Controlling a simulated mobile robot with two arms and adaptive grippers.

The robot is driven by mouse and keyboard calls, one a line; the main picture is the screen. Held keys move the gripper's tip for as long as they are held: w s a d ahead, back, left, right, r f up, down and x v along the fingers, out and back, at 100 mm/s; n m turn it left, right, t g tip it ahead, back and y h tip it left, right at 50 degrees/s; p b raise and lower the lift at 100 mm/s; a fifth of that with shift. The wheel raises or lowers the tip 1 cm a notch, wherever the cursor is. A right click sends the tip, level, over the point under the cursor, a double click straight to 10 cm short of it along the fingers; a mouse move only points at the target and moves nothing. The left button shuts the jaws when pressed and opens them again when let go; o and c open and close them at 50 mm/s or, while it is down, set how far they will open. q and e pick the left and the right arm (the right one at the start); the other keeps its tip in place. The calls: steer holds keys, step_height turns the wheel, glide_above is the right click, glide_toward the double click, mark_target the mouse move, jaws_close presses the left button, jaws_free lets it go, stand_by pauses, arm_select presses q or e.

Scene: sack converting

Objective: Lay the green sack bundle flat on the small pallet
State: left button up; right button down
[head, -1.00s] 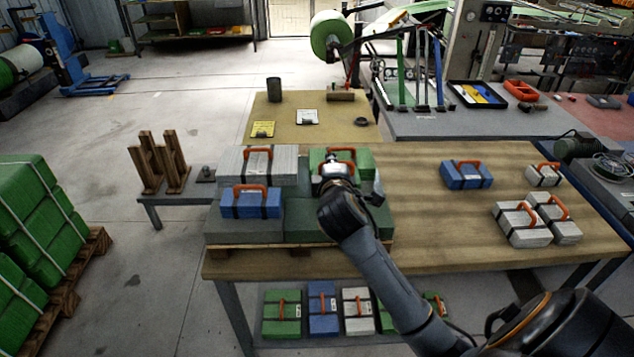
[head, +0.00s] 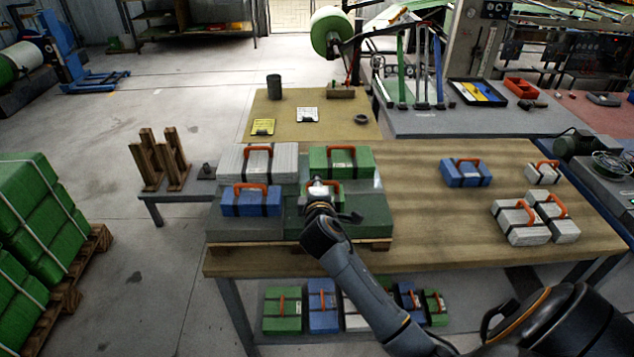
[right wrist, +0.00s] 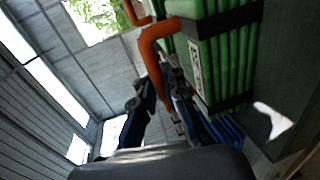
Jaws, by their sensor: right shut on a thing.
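The small pallet (head: 292,245) lies on the near left of the wooden table. It bears a grey block (head: 232,230) and a dark green block (head: 365,222) as a lower layer. My right gripper (head: 319,188) is over the front right of this stack, shut on the orange handle of a green sack bundle (head: 337,198). My arm hides much of that bundle, and I cannot tell whether it touches the layer below. In the right wrist view the gripper (right wrist: 170,102) is at the handle (right wrist: 150,52), beside the black-strapped green bundle (right wrist: 213,62). My left gripper is out of view.
On the stack, a white bundle (head: 287,163) is back left, a blue one (head: 238,203) front left, another green one (head: 357,160) back right. Blue and white bundles stand on the table's right. The table middle (head: 430,215) is clear.

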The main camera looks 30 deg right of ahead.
steer(key=c, duration=1.4)
jaws_free()
steer(key=shift+r, duration=0.1)
steer(key=shift+s+a, duration=0.15)
steer(key=shift+s, duration=0.1)
steer(key=b+v, duration=0.1)
steer(key=v, duration=1)
steer(key=shift+s+b, duration=0.2)
steer(key=shift+b, duration=0.15)
steer(key=shift+r, duration=0.1)
